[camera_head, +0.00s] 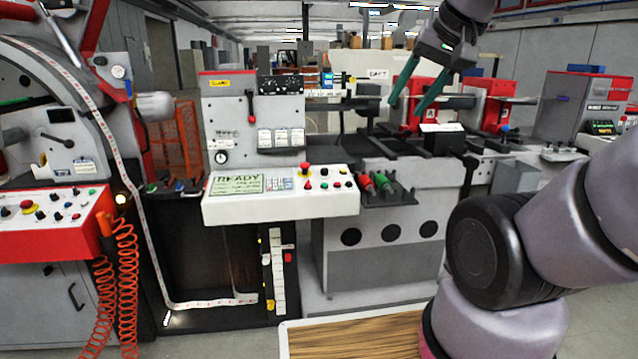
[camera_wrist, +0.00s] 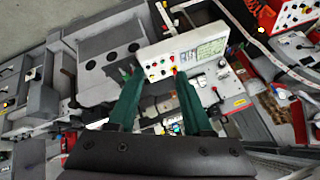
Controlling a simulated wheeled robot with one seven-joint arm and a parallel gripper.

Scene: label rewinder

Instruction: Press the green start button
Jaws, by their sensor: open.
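A white control panel (camera_head: 283,205) with a lit screen reading READY stands on the front of the middle machine. At its right end are several small buttons and a red mushroom knob (camera_head: 305,167). A small green button (camera_head: 341,171) seems to sit among them; its label is too small to read. The panel also shows in the wrist view (camera_wrist: 203,47), beyond the fingertips. My gripper (camera_head: 407,107) is open and empty, its two green fingers pointing down, above and to the right of the panel. The fingers show apart in the wrist view (camera_wrist: 158,78).
A red-fronted control panel (camera_head: 50,225) with more buttons is on the left machine. Red-and-green handled items (camera_head: 375,185) lie on a dark tray right of the panel. Red blocks (camera_head: 425,90) stand on the machine behind my gripper. A wooden tabletop (camera_head: 355,338) is in front.

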